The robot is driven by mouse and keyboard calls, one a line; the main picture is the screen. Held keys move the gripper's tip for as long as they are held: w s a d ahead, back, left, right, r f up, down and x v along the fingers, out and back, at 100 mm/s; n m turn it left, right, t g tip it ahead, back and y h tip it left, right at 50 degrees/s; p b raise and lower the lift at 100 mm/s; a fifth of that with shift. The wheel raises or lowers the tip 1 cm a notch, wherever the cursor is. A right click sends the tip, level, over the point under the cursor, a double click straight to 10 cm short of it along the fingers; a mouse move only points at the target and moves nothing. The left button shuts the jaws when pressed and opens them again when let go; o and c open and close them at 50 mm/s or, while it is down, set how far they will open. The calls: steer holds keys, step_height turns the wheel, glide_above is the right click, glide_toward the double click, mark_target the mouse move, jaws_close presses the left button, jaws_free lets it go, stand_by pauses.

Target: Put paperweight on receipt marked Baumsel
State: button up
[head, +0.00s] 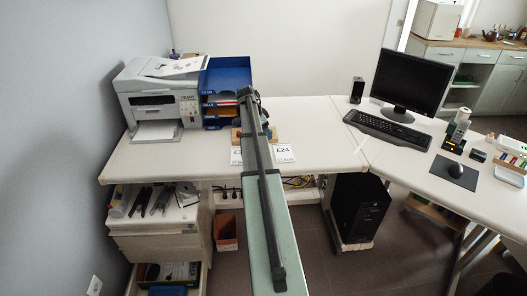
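Two white paper slips lie side by side near the front edge of the desk. The right slip (284,152) reads "£24" with a smaller line under it that is too small to read surely. The left slip (237,156) is partly covered by my dark arm, and its print is not legible. I cannot tell which slip is marked Baumsel. A wooden piece (273,134) and a small red thing (238,134) show behind the slips, partly hidden by my arm. I cannot make out a paperweight for sure. My arm reaches over the desk here, and I cannot make out my gripper's fingers.
A blue tray stack (229,76) stands behind the slips, with a printer (162,100) to its left. The desk between slips and keyboard (325,135) is clear.

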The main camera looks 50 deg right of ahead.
steer(key=shift+f, duration=4.4)
steer(key=shift+f, duration=0.2)
steer(key=o, duration=1.4)
steer(key=shift+c, duration=0.2)
steer(key=v, duration=1.2)
steer(key=shift+r, duration=0.15)
